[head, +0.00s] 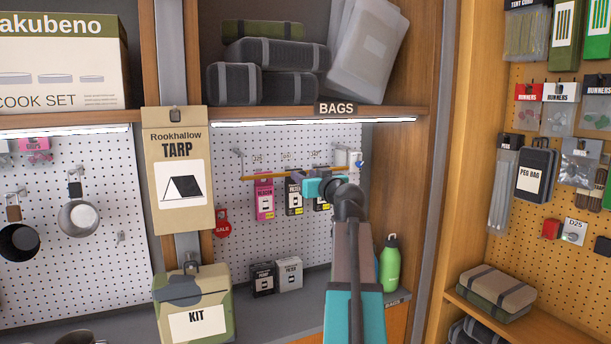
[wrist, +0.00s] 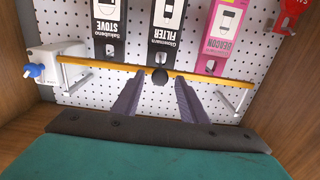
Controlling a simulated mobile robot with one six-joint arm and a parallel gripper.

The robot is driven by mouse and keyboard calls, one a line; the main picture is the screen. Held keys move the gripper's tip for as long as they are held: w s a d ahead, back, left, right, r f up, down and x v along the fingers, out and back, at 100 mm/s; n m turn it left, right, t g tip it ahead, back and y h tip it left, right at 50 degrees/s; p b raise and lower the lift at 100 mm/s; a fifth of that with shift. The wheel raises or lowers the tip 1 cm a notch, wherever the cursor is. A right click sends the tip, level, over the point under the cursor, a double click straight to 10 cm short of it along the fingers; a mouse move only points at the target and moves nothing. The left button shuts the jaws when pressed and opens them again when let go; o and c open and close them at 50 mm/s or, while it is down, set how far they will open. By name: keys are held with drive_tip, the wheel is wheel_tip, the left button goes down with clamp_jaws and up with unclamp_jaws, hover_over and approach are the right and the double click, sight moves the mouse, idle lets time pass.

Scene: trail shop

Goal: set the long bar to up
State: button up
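The long bar (head: 262,177) is a thin orange-yellow bar lying nearly level in front of the white pegboard. In the wrist view the bar (wrist: 100,65) runs from a white bracket (wrist: 48,62) across to the other side. A dark round knob (wrist: 159,75) is on its middle. My gripper (head: 296,181) is at the bar. In the wrist view its two dark fingers stand apart, with the knob between their tips and a gap on each side. The bracket (head: 348,158) is at the bar's right end in the head view, partly behind my gripper.
Hanging packets (head: 264,197) are close behind the bar. A red lock-shaped tag (head: 222,223) hangs lower left. A shelf (head: 270,114) with bags is above. A green bottle (head: 390,263) and small boxes (head: 289,274) stand below. A wooden side wall is to the right.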

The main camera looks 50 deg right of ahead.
clamp_jaws()
drive_tip(key=shift+r+b, duration=0.65)
drive_tip(key=shift+r, duration=2.15)
unclamp_jaws()
drive_tip(key=shift+f, duration=0.1)
